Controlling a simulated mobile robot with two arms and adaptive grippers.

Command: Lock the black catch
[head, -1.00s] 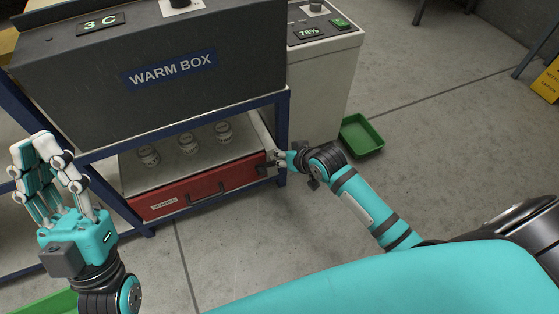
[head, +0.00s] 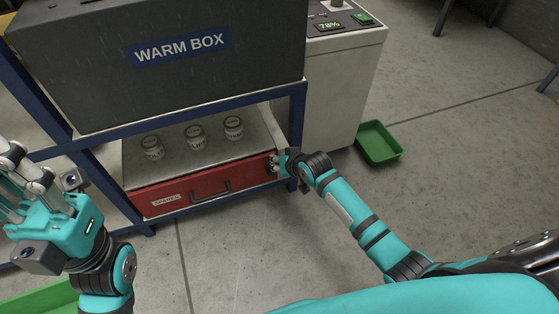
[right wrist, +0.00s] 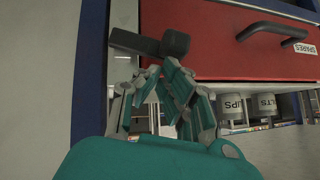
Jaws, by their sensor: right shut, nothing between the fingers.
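The red drawer (head: 204,188) with a black handle (head: 218,191) sits under a shelf in the blue frame; it also shows in the right wrist view (right wrist: 230,40). The black catch (right wrist: 150,43) is at the drawer's handle-side end, lying across the gap between drawer and blue post in the right wrist view. My right gripper (right wrist: 155,70) is shut and empty, its fingertips right by the catch; I cannot tell whether they touch. In the head view the right gripper (head: 277,163) largely hides the catch. My left gripper (head: 12,185) is raised at the left edge, its fingertips partly cut off.
Several white jars (head: 194,138) stand on the shelf above the drawer. The dark warm box (head: 170,60) is overhead. A blue post (head: 297,125) stands beside the drawer end. A green tray (head: 379,143) lies on the floor at right.

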